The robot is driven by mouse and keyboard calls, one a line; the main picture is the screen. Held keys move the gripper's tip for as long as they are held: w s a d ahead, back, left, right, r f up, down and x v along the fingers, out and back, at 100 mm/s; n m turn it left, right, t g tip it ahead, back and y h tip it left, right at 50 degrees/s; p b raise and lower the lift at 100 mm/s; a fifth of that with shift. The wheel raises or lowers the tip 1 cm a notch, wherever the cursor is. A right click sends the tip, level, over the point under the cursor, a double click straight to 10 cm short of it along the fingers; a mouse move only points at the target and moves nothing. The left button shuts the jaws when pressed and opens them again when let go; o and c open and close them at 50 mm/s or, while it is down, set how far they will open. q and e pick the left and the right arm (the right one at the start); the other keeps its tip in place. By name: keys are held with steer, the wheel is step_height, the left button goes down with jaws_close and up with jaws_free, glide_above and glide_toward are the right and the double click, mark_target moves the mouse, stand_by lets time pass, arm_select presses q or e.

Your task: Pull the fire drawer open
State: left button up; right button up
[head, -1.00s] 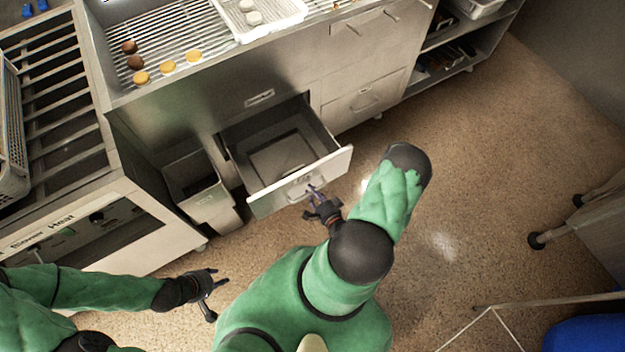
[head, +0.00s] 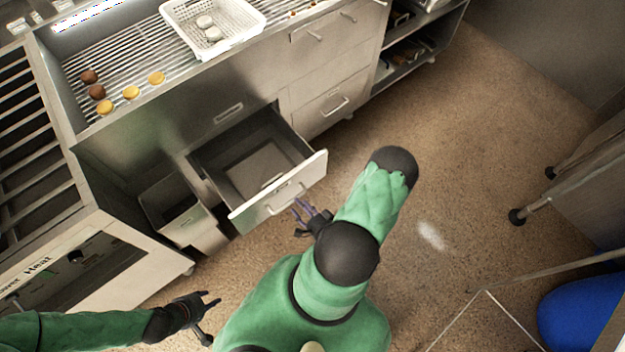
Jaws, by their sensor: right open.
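The fire drawer (head: 250,215) is pulled out from the metal counter, and its inside shows from above. A handle (head: 285,198) is on its white front panel. My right gripper (head: 299,210) is open, just in front of the handle, and appears apart from it. My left gripper (head: 213,316) is at the lower left, above the floor, with its fingers spread and nothing between them.
A metal bin (head: 178,207) stands left of the drawer. The grill counter (head: 150,55) above holds several patties and a white perforated basket (head: 170,12). A closed drawer (head: 325,100) is to the right. Open floor (head: 470,150) lies right of my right arm.

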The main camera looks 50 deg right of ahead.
steer(key=v, duration=0.7)
steer(key=shift+s, duration=0.2)
stand_by(0.5)
